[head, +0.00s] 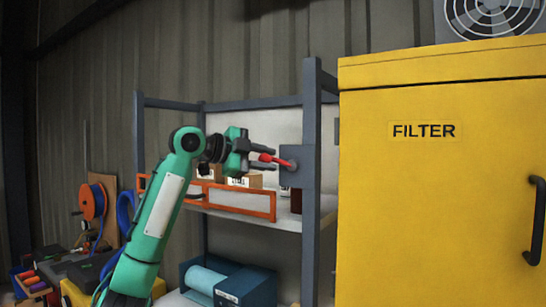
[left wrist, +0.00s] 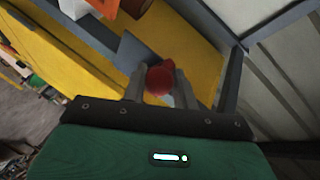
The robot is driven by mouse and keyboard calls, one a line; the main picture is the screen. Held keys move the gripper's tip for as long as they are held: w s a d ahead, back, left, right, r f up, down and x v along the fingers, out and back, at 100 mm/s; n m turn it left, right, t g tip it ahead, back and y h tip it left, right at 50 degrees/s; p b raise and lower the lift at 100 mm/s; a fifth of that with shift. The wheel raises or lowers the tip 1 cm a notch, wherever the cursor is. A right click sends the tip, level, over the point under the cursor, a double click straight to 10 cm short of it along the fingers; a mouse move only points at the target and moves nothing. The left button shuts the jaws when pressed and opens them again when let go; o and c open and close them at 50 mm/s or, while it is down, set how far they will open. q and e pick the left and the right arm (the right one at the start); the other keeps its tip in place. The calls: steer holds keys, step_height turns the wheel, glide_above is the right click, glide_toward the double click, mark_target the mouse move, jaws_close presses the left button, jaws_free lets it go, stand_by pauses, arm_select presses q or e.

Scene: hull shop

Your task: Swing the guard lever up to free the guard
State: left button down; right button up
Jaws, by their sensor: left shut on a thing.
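The guard lever (head: 280,162) is a red-handled lever on a grey plate (head: 298,172) fixed to the rack's front post. It points left from its pivot, with its red end slightly higher than the pivot. My left gripper (head: 262,155) is shut on the red handle's end. In the left wrist view, the red knob end of the lever (left wrist: 160,77) sits between the two fingers of my left gripper (left wrist: 161,85). The guard is an orange frame (head: 238,201) across the front of the shelf. My right gripper is in neither view.
Cardboard boxes (head: 245,180) stand on the shelf behind the orange frame. The yellow filter cabinet (head: 430,200) stands close to the right of the rack post (head: 311,240). Blue rolls and a bin (head: 240,288) are on the lower shelf. Reels and tools (head: 92,203) are at left.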

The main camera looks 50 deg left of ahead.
arm_select(q)
steer(key=shift+d+r+p, duration=0.1)
steer(key=shift+r+p, duration=0.2)
steer(key=shift+p, duration=0.05)
steer(key=shift+m, duration=0.3)
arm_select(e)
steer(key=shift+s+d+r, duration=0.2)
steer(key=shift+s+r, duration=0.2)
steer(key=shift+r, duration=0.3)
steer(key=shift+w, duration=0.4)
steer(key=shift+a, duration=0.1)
arm_select(q)
steer(key=c, duration=1.2)
jaws_free()
steer(key=shift+o, duration=0.3)
steer(key=shift+w+d, duration=0.1)
steer(key=shift+d, duration=0.05)
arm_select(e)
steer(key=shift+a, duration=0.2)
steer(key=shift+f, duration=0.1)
